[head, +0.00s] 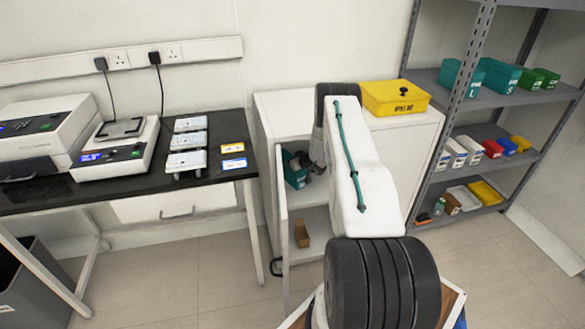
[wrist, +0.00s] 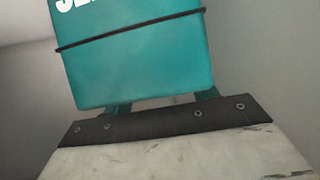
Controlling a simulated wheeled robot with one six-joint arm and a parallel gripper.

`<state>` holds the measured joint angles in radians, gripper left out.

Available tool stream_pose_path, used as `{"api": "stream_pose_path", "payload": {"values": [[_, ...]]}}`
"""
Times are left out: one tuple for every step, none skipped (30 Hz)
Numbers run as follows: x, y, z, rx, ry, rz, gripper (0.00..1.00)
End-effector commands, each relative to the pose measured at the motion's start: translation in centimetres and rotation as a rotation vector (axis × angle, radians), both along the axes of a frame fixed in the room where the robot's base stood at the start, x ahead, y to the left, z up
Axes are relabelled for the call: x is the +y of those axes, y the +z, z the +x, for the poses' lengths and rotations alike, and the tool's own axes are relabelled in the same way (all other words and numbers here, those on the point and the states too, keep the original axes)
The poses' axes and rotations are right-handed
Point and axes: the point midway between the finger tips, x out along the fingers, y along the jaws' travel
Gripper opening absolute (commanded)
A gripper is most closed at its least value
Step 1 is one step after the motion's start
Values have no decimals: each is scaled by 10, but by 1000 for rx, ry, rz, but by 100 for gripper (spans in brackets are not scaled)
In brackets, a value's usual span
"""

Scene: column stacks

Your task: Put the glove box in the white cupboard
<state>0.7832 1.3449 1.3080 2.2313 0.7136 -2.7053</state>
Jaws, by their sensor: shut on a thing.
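The glove box, a teal box (head: 294,170) with a dark line around it, is inside the upper compartment of the white cupboard (head: 277,112), near its left side. In the wrist view the teal box (wrist: 140,62) fills the upper middle, slightly tilted in the picture, with part of its white lettering cut off. My gripper (head: 305,164) reaches into the cupboard and is shut on the box. The cupboard door (head: 268,180) stands open on the left. My arm hides much of the cupboard's inside. I cannot tell whether the box touches the shelf.
A brown box (head: 301,233) stands on the cupboard's lower level. A yellow box (head: 394,97) sits on the cupboard top. A black bench (head: 110,190) with instruments is left. A grey rack (head: 465,105) with teal and green boxes is right.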

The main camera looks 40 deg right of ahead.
Motion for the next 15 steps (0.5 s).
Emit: {"api": "stream_pose_path", "payload": {"values": [[1, -10, -1, 2, 0, 2, 4], [0, -15, -1, 1, 0, 1, 4], [1, -22, -2, 2, 0, 3, 4], [1, -26, -1, 1, 0, 1, 4], [0, -29, -1, 0, 0, 1, 4], [0, -33, -1, 0, 0, 1, 4], [0, -34, -1, 0, 0, 1, 4], [0, -35, -1, -1, 0, 0, 4], [0, -34, -1, -1, 0, 0, 4], [0, -34, -1, -2, 0, 0, 4], [0, -34, -1, -1, 0, 0, 4], [0, -34, -1, -1, 0, 0, 4], [0, -34, -1, -1, 0, 0, 4], [0, -34, -1, -1, 0, 0, 4], [0, -35, -1, -1, 0, 0, 4]]}}
